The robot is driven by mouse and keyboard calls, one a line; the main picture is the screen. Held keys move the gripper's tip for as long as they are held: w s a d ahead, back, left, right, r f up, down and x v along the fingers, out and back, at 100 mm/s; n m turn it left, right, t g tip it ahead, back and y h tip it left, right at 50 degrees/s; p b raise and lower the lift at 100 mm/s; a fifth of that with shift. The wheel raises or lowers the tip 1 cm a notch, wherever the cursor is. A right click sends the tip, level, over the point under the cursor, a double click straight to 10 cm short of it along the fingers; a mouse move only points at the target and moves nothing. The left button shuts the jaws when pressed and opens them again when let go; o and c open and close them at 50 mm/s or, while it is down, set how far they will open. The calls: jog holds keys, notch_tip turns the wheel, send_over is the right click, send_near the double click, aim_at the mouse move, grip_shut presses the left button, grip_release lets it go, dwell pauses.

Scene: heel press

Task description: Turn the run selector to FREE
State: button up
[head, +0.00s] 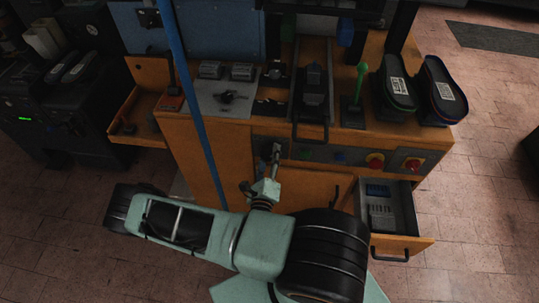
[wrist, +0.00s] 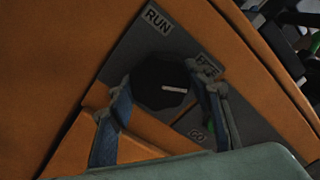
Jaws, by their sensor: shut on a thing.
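The run selector is a round black knob (wrist: 160,82) with a white pointer line on a dark plate (wrist: 135,55). The pointer points right in the wrist view, a little below the FREE label (wrist: 207,64), which is partly covered by a finger. The RUN label (wrist: 158,17) lies at the knob's upper left. My gripper (wrist: 162,92) has one finger on each side of the knob and is shut on it. In the head view my gripper (head: 272,165) is at the orange front panel, hiding most of the selector.
Shoes (head: 440,90) and a green lever (head: 358,85) stand on top. A blue pole (head: 190,90) crosses at left.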

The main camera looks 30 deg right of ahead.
jog(key=o, duration=1.2)
jog(key=shift+c, duration=0.2)
jog(key=v, duration=0.7)
jog(key=shift+s+a, duration=0.15)
jog(key=shift+s, duration=0.05)
